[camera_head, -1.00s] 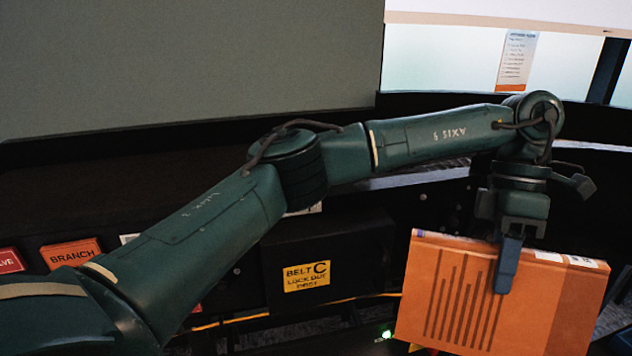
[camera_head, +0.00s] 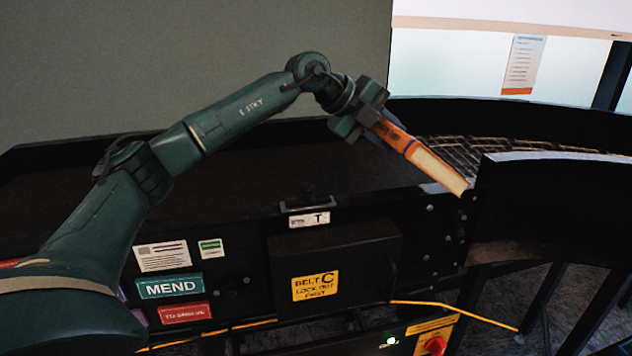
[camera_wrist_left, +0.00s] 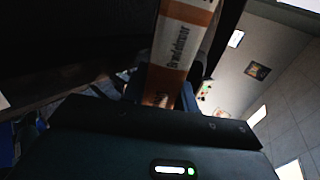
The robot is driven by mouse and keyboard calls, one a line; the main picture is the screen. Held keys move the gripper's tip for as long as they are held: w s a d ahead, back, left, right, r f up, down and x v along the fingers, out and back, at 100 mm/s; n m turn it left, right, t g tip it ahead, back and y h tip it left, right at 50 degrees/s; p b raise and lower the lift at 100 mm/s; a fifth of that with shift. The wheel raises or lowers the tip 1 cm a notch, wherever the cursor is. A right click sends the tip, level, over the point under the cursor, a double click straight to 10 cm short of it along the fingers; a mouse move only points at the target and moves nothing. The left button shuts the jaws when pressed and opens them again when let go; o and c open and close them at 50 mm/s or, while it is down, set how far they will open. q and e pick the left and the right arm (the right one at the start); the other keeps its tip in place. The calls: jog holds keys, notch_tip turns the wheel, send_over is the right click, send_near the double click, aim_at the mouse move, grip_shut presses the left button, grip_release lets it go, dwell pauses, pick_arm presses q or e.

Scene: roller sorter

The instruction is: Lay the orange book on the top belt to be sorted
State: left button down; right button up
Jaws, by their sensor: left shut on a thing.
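The orange book (camera_head: 427,160) is held spine-up and tilted, with its pale page edges facing down and right in the head view. My left gripper (camera_head: 372,112) is shut on the book's upper left end. The book is in front of the black belt top (camera_head: 260,165) and the curved roller track (camera_head: 480,150); I cannot tell how high above them it is. In the left wrist view the book's orange and white spine (camera_wrist_left: 182,45) with printed lettering stands between the fingers (camera_wrist_left: 165,95). My right gripper is not in view.
A black side wall (camera_head: 550,200) of the curved track rises at the right. Below the belt are a MEND label (camera_head: 170,287), a BELT C lockout box (camera_head: 330,260) and a red knob (camera_head: 434,345). The belt surface at left looks clear.

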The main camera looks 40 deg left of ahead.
pick_arm(q)
jog(key=a+f+n+t+y+p, duration=0.15)
jog(key=a+n+t+y, duration=0.35)
jog(key=a, duration=1.3)
jog(key=shift+n+g+h, duration=0.3)
jog(key=shift+g+h, duration=0.1)
jog(key=shift+g, duration=0.1)
notch_tip(320, 180, down, 8)
jog(key=b, duration=0.4)
jog(key=shift+s+a+f, duration=0.1)
jog(key=shift+s+a, duration=0.05)
jog(key=shift+f+b, duration=0.5)
jog(key=shift+b, duration=0.1)
jog(key=shift+f, duration=0.15)
jog(key=c, duration=1.4)
grip_release()
jog(key=shift+f, duration=0.15)
jog(key=shift+c, duration=0.2)
jog(key=shift+o, duration=0.8)
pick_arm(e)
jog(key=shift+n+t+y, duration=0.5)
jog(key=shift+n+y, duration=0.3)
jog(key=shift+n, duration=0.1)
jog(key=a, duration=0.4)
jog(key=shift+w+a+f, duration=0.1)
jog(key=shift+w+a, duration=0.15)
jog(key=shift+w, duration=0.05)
